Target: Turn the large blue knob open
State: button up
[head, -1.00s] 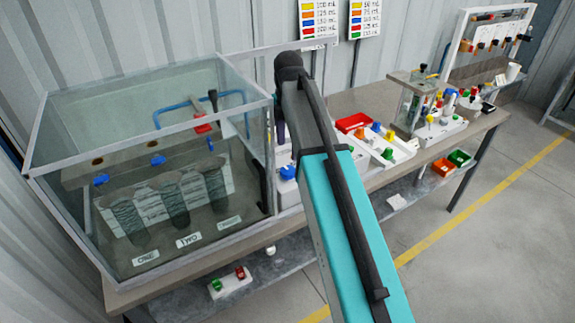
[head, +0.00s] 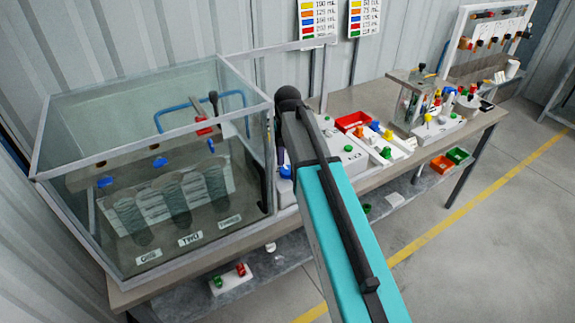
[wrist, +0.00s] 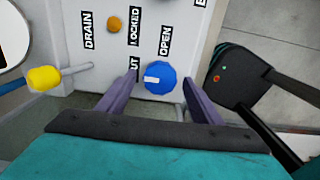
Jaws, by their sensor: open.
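My gripper (wrist: 160,82) is open, with one purple finger on each side of the knob. A gap shows on both sides, and nothing is held. In the head view the blue knob (head: 285,172) is partly hidden by my arm, just right of the glass tank. One purple finger (head: 279,151) shows above it.
A yellow knob (wrist: 43,78) on a rod stands left of my fingers, and a small orange knob (wrist: 113,24) lies beyond. A glass tank (head: 70,110) fills the bench's left side.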

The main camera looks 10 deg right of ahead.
jog(key=shift+f, duration=0.15)
jog(key=c, duration=1.1)
jog(key=shift+o, duration=0.2)
